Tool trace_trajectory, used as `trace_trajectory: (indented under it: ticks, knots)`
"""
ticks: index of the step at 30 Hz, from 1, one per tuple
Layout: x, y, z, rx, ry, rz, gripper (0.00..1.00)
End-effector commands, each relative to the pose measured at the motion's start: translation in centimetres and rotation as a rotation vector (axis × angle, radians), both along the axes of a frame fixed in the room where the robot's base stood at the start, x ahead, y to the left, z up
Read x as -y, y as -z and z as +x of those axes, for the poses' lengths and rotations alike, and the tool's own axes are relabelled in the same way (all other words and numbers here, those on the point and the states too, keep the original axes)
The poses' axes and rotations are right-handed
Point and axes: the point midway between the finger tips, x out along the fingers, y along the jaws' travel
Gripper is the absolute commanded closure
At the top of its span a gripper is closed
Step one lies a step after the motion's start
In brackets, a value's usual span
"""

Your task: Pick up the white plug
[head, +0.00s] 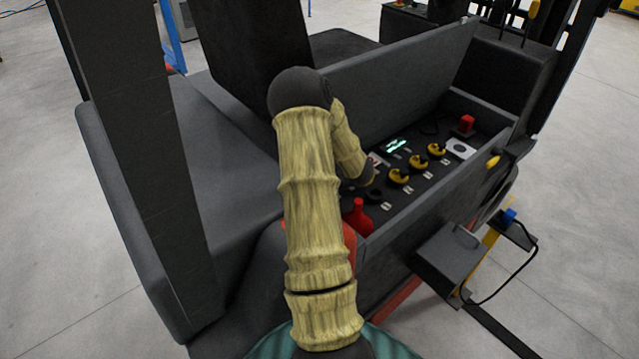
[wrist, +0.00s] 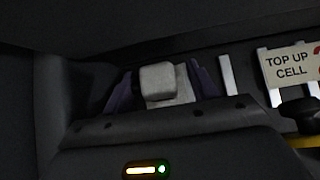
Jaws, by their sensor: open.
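The white plug (wrist: 157,80) shows in the wrist view as a pale, rounded block in front of a light plate, near a dark wall. My gripper (wrist: 163,87) is open, with one dark purple finger to the left of the plug and one to the right. The plug lies between the fingers in the picture; I cannot tell whether either finger touches it. In the head view my forearm and wrist cover this spot, and I cannot make out the plug or the fingers there.
A "TOP UP CELL" label (wrist: 290,64) lies right of the plug. In the head view, the open dark compartment (head: 440,205) holds several yellow-topped caps (head: 437,149), a red connector (head: 466,124) and a red bottle (head: 358,216). Its raised lid (head: 400,85) stands behind.

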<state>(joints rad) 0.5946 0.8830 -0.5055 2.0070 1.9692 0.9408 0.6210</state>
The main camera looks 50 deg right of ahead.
Motion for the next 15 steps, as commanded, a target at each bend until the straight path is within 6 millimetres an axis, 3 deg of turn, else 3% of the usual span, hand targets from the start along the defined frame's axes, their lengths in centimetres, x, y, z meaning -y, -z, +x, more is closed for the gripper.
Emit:
trace_trajectory:
  ticks: [10,15]
  knots:
    - [-0.03,-0.01,0.02,0.000,-0.001,0.000,0.42]
    - [0.01,-0.01,-0.03,0.000,0.000,0.000,0.73]
